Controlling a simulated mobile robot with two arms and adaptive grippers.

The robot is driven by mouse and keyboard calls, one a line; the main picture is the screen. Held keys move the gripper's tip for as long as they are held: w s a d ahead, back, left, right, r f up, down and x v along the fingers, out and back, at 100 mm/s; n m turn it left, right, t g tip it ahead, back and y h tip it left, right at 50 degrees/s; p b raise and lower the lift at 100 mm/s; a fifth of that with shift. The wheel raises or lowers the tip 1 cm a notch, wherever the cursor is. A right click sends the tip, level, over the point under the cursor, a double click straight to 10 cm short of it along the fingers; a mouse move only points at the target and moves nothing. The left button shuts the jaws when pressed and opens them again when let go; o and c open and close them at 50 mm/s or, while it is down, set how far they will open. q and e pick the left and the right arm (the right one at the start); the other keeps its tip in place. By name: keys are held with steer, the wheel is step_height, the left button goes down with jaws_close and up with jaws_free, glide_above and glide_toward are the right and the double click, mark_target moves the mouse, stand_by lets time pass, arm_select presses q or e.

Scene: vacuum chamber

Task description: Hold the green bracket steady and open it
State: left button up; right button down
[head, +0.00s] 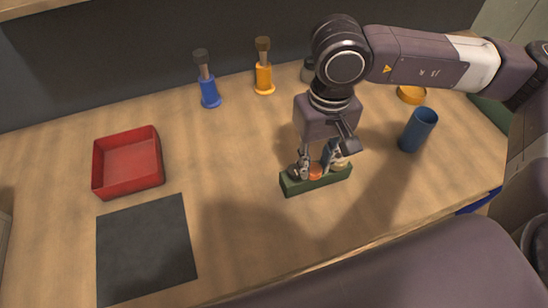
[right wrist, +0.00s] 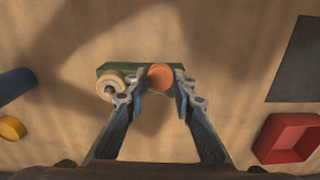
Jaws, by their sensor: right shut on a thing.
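The green bracket (head: 318,184) lies on the wooden table, right of the middle in the head view. It also shows in the right wrist view (right wrist: 140,68). An orange round piece (right wrist: 160,76) sits on it, and a beige round knob (right wrist: 109,86) is near one end. My right gripper (head: 315,172) reaches down from above. Its fingertips are at the bracket, one on each side of the orange piece, and are shut on it. The fingers hide part of the bracket. My left gripper is in neither view.
A red tray (head: 128,189) and a dark mat (head: 147,250) are at the left. A blue-handled tool (head: 209,92) and an orange-handled one (head: 264,78) stand at the back. A blue cup (head: 418,130) and a yellow ring (head: 411,95) are right. The table between mat and bracket is clear.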

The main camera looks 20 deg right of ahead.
mark_target(272, 187)
steer(key=shift+w+a, duration=0.25)
steer(key=shift+w, duration=0.35)
steer(key=shift+r+m, duration=0.15)
steer(key=shift+m, duration=0.35)
steer(key=shift+s+a+r+m, duration=0.15)
steer(key=shift+s+r+m, duration=0.1)
steer(key=shift+r+m, duration=0.35)
steer(key=shift+w+a+r+m, duration=0.1)
steer(key=shift+m, duration=0.3)
steer(key=w+a+r+m+p, duration=0.2)
steer(key=w+a+r+m, duration=0.35)
steer(key=m, duration=1.05)
steer(key=f, duration=0.6)
steer(key=f+p, duration=0.1)
steer(key=f, duration=0.5)
steer(key=f+p, duration=0.1)
steer(key=f, duration=0.6)
steer(key=shift+s+a, duration=0.3)
steer(key=shift+a, duration=0.1)
steer(key=shift+f, duration=0.15)
